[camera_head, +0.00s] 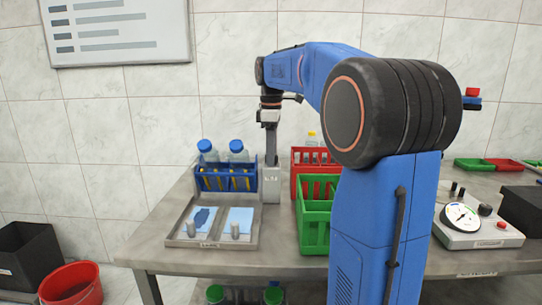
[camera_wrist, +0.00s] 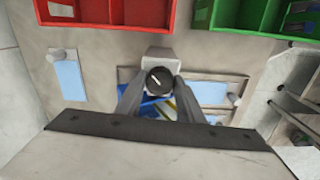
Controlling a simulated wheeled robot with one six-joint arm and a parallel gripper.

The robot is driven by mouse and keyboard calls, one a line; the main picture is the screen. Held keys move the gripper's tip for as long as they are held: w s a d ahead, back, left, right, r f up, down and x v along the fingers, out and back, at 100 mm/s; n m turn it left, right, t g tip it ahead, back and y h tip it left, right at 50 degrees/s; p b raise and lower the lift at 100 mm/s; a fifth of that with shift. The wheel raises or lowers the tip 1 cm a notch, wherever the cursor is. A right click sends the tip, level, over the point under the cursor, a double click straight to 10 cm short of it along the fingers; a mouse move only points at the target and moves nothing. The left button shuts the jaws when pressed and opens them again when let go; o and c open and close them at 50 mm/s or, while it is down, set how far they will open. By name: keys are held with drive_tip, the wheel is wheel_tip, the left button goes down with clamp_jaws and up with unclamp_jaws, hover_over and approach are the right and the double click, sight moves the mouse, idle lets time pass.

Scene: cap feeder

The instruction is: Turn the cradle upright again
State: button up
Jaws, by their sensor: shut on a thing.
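A pale grey block (camera_head: 271,184) stands on the table between the blue rack and the green crate. In the wrist view a dark round knob (camera_wrist: 159,80) with a light line across it sits at the near edge of the grey block (camera_wrist: 157,56). My gripper (camera_head: 270,158) points straight down over the block. In the wrist view its two fingers (camera_wrist: 154,92) lie on either side of the knob, closed on it. I take the knob and block to be part of the cradle, but I cannot tell which way up the cradle is.
A blue rack (camera_head: 226,187) with blue-capped bottles stands close left. A grey tray (camera_head: 180,239) with blue sheets lies in front. Green (camera_head: 317,235) and red (camera_head: 296,166) crates stand to the right. A dial box (camera_head: 480,234) is farther right.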

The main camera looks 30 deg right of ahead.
drive_tip(key=n, duration=0.6)
drive_tip(key=o, duration=0.9)
drive_tip(key=shift+o, duration=0.2)
drive_tip(key=m, duration=0.7)
